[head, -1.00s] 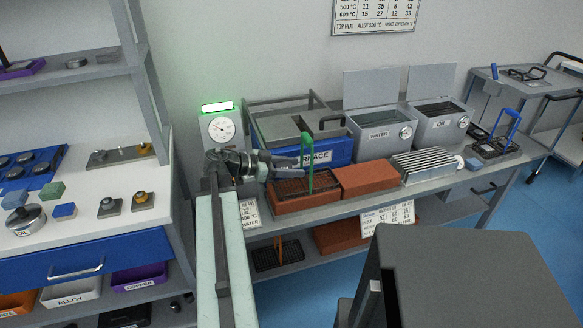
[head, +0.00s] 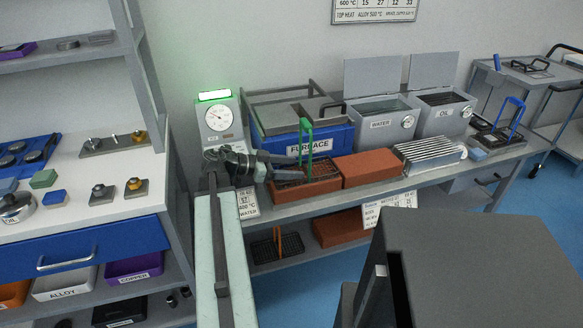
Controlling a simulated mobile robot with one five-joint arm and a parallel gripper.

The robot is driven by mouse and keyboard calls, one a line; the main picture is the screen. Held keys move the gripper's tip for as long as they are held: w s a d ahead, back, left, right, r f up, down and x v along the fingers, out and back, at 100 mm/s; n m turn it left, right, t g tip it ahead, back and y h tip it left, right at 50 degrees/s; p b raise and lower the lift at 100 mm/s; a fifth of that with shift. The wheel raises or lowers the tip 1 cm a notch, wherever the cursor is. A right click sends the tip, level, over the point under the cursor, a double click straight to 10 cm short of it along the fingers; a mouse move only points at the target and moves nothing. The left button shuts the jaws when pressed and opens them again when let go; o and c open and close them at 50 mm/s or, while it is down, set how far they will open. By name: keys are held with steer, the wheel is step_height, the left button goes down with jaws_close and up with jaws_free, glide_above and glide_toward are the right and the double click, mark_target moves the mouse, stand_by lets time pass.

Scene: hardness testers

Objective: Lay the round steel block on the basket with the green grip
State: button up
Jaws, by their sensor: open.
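The basket with the green grip (head: 306,137) is a dark wire tray on a red-brown brick, in front of the blue furnace. My gripper (head: 291,169) is open and sits low at the basket's left side, its fingers pointing right toward the upright green grip. The fingers overlap the far left part of the basket in the picture. I cannot tell whether they touch it. I cannot make out the round steel block for certain; the basket's floor near the fingers is dark and partly hidden by them.
The furnace (head: 300,146) stands behind the basket. A second brick (head: 365,170) and a ribbed metal rack (head: 428,155) lie to the right. A dial tester (head: 217,120) with a lit green display stands behind my arm. Another basket (head: 277,247) is on the lower shelf.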

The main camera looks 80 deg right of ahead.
mark_target(273, 181)
steer(key=p+v, duration=0.2)
steer(key=v, duration=0.4)
steer(key=shift+w+r, duration=0.15)
steer(key=shift+r, duration=0.05)
steer(key=shift+w+a, duration=0.25)
steer(key=shift+w, duration=0.2)
